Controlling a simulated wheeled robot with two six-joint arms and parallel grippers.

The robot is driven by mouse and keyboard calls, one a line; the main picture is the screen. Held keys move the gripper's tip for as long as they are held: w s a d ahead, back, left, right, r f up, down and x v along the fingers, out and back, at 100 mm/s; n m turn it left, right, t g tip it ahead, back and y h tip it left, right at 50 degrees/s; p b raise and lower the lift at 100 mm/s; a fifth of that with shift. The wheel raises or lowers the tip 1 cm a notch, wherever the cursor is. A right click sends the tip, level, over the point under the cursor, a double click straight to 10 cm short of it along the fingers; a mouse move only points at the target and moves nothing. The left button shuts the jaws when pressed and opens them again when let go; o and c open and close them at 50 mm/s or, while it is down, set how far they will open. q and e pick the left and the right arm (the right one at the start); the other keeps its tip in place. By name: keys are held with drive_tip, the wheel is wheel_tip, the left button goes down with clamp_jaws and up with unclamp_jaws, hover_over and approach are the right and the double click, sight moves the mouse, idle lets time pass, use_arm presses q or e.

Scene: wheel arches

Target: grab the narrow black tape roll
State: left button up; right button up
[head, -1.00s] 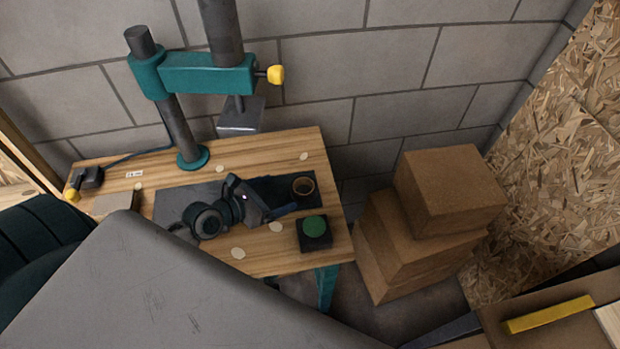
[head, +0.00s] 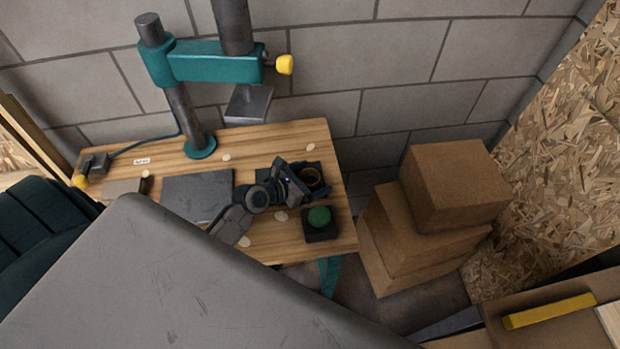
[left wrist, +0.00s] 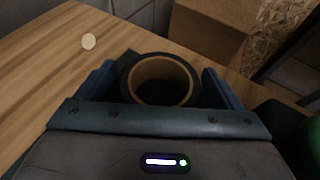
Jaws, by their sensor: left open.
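The black tape roll (head: 322,178) with a brown core lies on a dark mat near the right end of the wooden workbench (head: 262,140). My left gripper (head: 312,190) is over the mat, right by the roll, and partly hides it in the head view. In the left wrist view the roll (left wrist: 160,80) sits between the two open blue fingers (left wrist: 158,88), its hole facing up. I cannot tell whether the fingers touch it. My right gripper is not in view.
A black box with a green dome (head: 319,217) stands just in front of the roll. A grey plate (head: 197,194) lies to the left. A teal clamp stand (head: 200,145) rises at the back. Cardboard boxes (head: 455,188) are stacked right of the bench.

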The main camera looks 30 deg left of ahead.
use_arm(q)
drive_tip(key=shift+s, duration=0.1)
drive_tip(key=shift+c, duration=1.1)
drive_tip(key=c, duration=0.9)
drive_tip(key=shift+o, duration=0.2)
drive_tip(key=shift+r, duration=0.1)
